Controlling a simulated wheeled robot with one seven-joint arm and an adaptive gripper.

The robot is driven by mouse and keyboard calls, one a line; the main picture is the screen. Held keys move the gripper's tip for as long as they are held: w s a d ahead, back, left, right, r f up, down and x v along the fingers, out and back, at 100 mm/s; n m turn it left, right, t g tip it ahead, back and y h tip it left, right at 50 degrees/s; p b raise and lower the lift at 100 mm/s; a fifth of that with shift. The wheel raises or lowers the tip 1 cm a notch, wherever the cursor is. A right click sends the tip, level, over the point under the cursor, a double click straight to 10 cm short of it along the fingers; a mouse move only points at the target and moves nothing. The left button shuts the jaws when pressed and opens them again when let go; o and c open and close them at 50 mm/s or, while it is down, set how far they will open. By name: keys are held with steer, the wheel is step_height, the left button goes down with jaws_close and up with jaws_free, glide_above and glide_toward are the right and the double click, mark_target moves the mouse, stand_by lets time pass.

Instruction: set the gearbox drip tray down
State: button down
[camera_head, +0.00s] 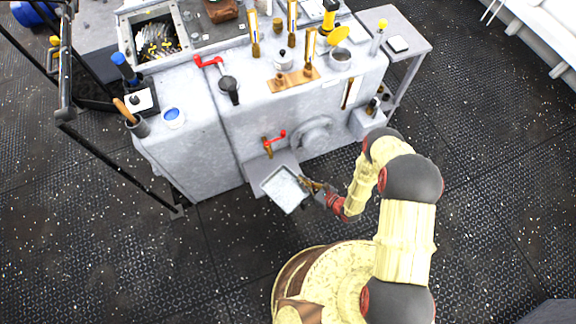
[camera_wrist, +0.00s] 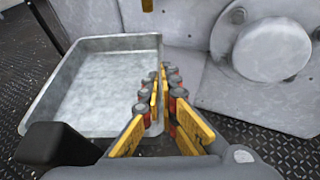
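The gearbox drip tray (camera_head: 285,189) is a shallow, empty grey metal tray in front of the machine. It fills the left of the wrist view (camera_wrist: 95,88). My gripper (camera_head: 311,185) is at its right side. In the wrist view my fingers (camera_wrist: 161,80) close on the tray's right wall, one finger inside and one outside. A grey ledge (camera_head: 256,166) juts from the foot of the machine behind the tray. The tray overlaps the ledge's front edge in the head view; I cannot tell whether they touch. The tray's underside is hidden.
The grey machine (camera_head: 190,155) stands just beyond the tray, with a round cover (camera_head: 311,134) and a red-handled valve (camera_head: 273,140) above. A dark railing (camera_head: 120,170) stands at left. The riveted deck (camera_head: 200,270) in front is clear.

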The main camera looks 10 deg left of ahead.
steer(key=b, duration=0.3)
glide_above(291, 167)
step_height(291, 167, down, 2)
steer(key=shift+s+f+b, duration=0.1)
steer(key=shift+b, duration=0.55)
step_height(291, 167, down, 5)
steer(key=b, duration=0.2)
steer(key=shift+b, duration=0.35)
steer(key=shift+w+a, duration=0.1)
steer(key=shift+w, duration=0.15)
steer(key=c, duration=2.5)
jaws_free()
steer(key=shift+c, duration=0.2)
steer(key=o, duration=0.4)
steer(key=shift+o, duration=0.5)
